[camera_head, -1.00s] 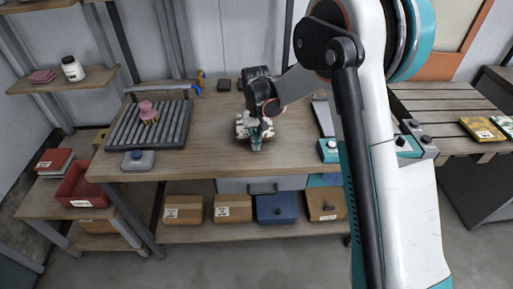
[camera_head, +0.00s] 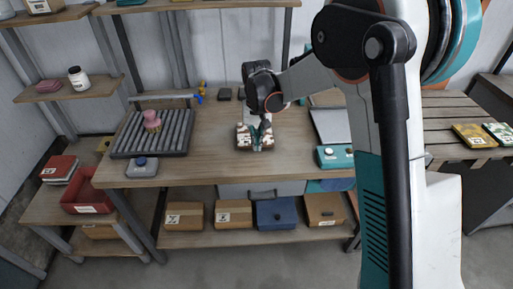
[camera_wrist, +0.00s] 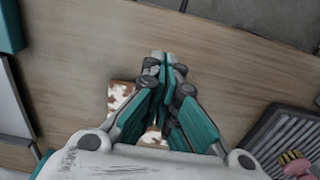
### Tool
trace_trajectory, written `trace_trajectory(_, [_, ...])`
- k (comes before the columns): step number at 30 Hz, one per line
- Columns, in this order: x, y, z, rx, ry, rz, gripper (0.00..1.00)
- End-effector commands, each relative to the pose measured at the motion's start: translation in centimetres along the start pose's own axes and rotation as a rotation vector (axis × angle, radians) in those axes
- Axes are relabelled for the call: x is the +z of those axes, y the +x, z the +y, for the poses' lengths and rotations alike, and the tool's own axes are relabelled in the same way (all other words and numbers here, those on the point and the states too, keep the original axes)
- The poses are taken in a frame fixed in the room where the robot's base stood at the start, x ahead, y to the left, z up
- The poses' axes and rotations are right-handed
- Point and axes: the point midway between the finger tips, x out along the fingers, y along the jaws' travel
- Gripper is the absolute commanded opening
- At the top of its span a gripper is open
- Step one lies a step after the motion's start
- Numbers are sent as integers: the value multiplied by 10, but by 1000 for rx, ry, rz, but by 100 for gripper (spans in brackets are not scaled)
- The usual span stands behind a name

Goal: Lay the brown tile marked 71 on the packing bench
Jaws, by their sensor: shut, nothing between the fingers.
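A brown-and-white mottled tile (camera_head: 243,141) lies on the wooden workbench (camera_head: 200,165); no number is readable on it. It also shows in the wrist view (camera_wrist: 122,94), partly hidden behind my fingers. My gripper (camera_head: 258,146) points down over this tile, with its fingertips together and nothing between them. In the wrist view my fingertips (camera_wrist: 164,60) meet just past the tile's edge. Whether they touch the tile or the bench I cannot tell. I cannot tell which surface is the packing bench; a slatted bench (camera_head: 435,115) stands at the right.
A roller rack (camera_head: 125,140) with a pink object (camera_head: 151,121) stands at the left. Grey-and-teal devices (camera_head: 334,157) and (camera_head: 143,166) sit near the front edge. Yellow (camera_head: 473,136) and pale green (camera_head: 500,132) tiles lie on the slatted bench. Boxes (camera_head: 184,215) fill the lower shelf.

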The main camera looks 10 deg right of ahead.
Motion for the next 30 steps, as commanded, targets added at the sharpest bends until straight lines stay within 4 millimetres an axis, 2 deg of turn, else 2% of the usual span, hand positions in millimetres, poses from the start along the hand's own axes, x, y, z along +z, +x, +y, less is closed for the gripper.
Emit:
trace_trajectory(1, [0,-10,0,0,0,0,0])
trace_trajectory(3, [0,-18,0,0,0,0,0])
trace_trajectory(7, [0,-26,0,0,0,0,0])
trace_trajectory(30, [0,-27,0,0,0,0,0])
